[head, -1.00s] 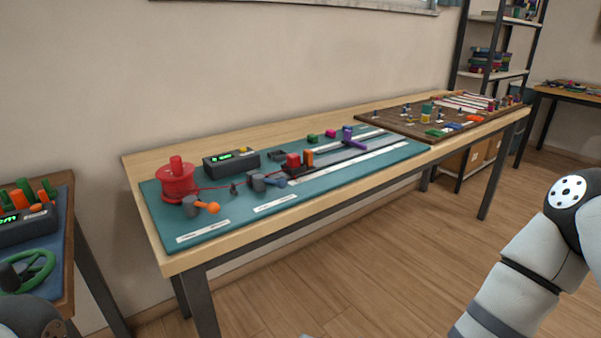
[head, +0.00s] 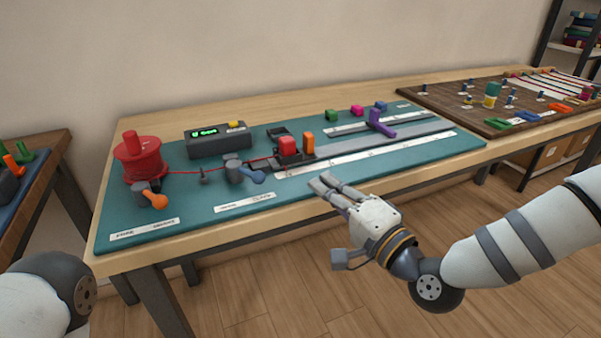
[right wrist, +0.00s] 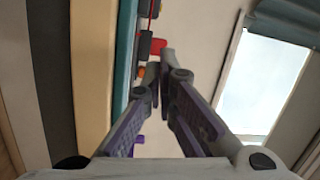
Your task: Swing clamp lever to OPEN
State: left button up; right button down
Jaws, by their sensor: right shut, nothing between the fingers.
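Two levers on grey posts stand on the teal mat (head: 240,212). One has a blue handle (head: 251,177) pointing right, with a white label strip (head: 245,203) in front of it. The other has an orange handle (head: 154,200) pointing right and forward, with its own strip (head: 145,229). The lettering is too small to read surely, so I cannot tell which is the clamp lever. My right gripper (head: 324,183) is shut and empty by the mat's front edge, right of the blue handle and apart from it. Its fingers (right wrist: 161,82) show in the right wrist view. My left gripper is out of view.
A red spool (head: 138,160) feeds a red cord rightward to a red block (head: 287,147). An orange peg (head: 308,141) stands right of that block. A dark display box (head: 218,139) stands behind the levers. A purple piece (head: 380,124) sits on the rail at right.

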aim_at(281, 190)
jog(key=x, duration=0.8)
jog(key=shift+w+a+f, duration=0.1)
jog(key=shift+w+a, duration=0.15)
jog(key=shift+a, duration=0.1)
jog(key=shift+s+a+p, duration=0.3)
jog(key=shift+s+a, duration=0.6)
jog(key=shift+a, duration=0.3)
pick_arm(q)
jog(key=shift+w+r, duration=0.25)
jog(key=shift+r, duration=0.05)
pick_arm(e)
jog(key=shift+s+a+f, duration=0.2)
jog(key=shift+s+f, duration=0.1)
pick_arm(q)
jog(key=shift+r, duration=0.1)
pick_arm(e)
jog(key=shift+s, duration=0.1)
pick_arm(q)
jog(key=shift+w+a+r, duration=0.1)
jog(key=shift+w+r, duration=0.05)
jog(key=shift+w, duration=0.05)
pick_arm(e)
jog(key=shift+s+a+m+h, duration=0.15)
jog(key=shift+s+m+h, duration=0.05)
jog(key=shift+m+h, duration=0.25)
